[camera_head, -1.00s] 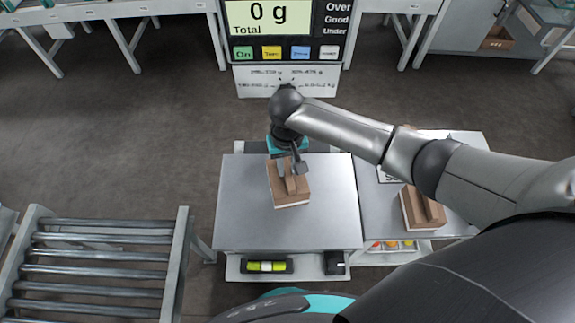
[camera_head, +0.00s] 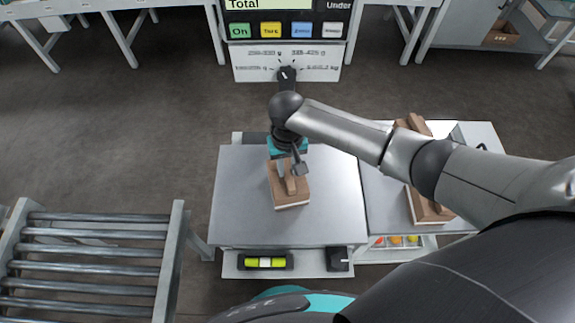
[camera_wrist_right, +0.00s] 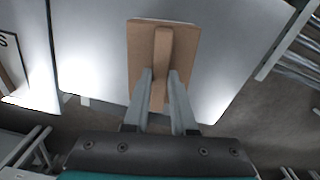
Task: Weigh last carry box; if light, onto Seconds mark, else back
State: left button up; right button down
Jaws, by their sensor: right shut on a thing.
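A brown carry box (camera_head: 291,196) with a raised bar handle and a pale base is on or just above the grey metal scale plate (camera_head: 240,215). My right gripper (camera_head: 287,173) is shut on the box's handle. In the right wrist view, the two fingers of the gripper (camera_wrist_right: 160,90) sit on either side of the handle of the box (camera_wrist_right: 141,40). Whether the box touches the plate is unclear. The display (camera_head: 268,5) is cut off at the top and shows only "Total". My left gripper is not in view.
At the right, another carry box (camera_head: 427,205) stands on the side table (camera_head: 380,215), partly hidden by my right arm. A roller conveyor (camera_head: 90,265) is at the lower left. A spirit level (camera_head: 265,262) lies at the front ledge. Buttons (camera_head: 270,31) sit below the display.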

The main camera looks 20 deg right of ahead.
jog(key=shift+f, duration=0.25)
dwell(0.5)
jog(key=c, duration=0.7)
grip_release()
jog(key=shift+f, duration=0.1)
jog(key=shift+c, duration=1.4)
notch_tip(320, 180, up, 7)
jog(key=p, duration=0.8)
jog(key=shift+p, duration=0.4)
